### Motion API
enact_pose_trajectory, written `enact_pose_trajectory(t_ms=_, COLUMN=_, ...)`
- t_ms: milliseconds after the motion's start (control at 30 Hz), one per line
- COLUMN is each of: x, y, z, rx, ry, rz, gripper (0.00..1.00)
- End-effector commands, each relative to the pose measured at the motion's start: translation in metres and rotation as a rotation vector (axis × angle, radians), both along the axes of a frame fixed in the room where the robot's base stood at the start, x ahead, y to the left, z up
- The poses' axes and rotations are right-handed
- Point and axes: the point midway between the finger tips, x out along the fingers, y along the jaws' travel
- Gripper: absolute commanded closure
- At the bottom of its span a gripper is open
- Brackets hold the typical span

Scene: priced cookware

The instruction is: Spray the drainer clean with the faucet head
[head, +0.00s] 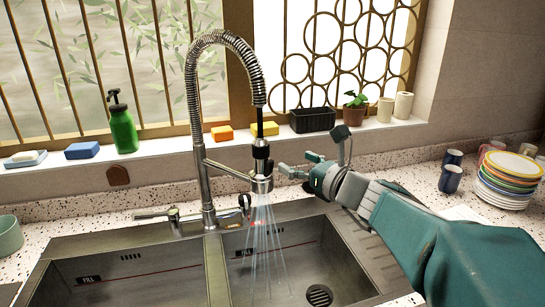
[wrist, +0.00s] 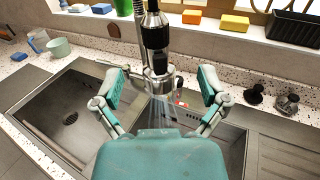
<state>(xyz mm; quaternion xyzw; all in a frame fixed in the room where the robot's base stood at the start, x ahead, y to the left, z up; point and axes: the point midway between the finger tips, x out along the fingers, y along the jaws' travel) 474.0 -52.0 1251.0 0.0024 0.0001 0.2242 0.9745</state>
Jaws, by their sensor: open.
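The faucet head (head: 262,178) hangs from a coiled spring neck (head: 222,40) over the right basin, and water sprays down from it. The drainer, a round dark drain (head: 319,295), sits in the right basin floor, to the right of where the spray falls. My gripper (head: 297,163) is open just right of the faucet head. In the wrist view, my gripper (wrist: 160,86) has its two teal fingers spread to either side of the faucet head (wrist: 160,78), with gaps visible. The right basin's drain is hidden in the wrist view.
The left basin (head: 130,280) is empty. Stacked plates (head: 510,180) and mugs (head: 451,178) stand right of the sink.

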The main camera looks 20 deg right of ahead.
Motion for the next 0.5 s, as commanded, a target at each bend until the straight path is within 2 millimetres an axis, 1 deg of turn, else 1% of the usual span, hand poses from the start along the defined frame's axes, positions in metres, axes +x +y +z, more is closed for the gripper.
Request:
enact_pose_trajectory(t_ms=167, x=0.009, y=0.005, z=0.000, rx=0.002, ry=0.000, rz=0.002, gripper=0.07)
enact_pose_trajectory(t_ms=500, x=0.048, y=0.019, z=0.000, rx=0.004, ry=0.000, rz=0.003, gripper=0.07)
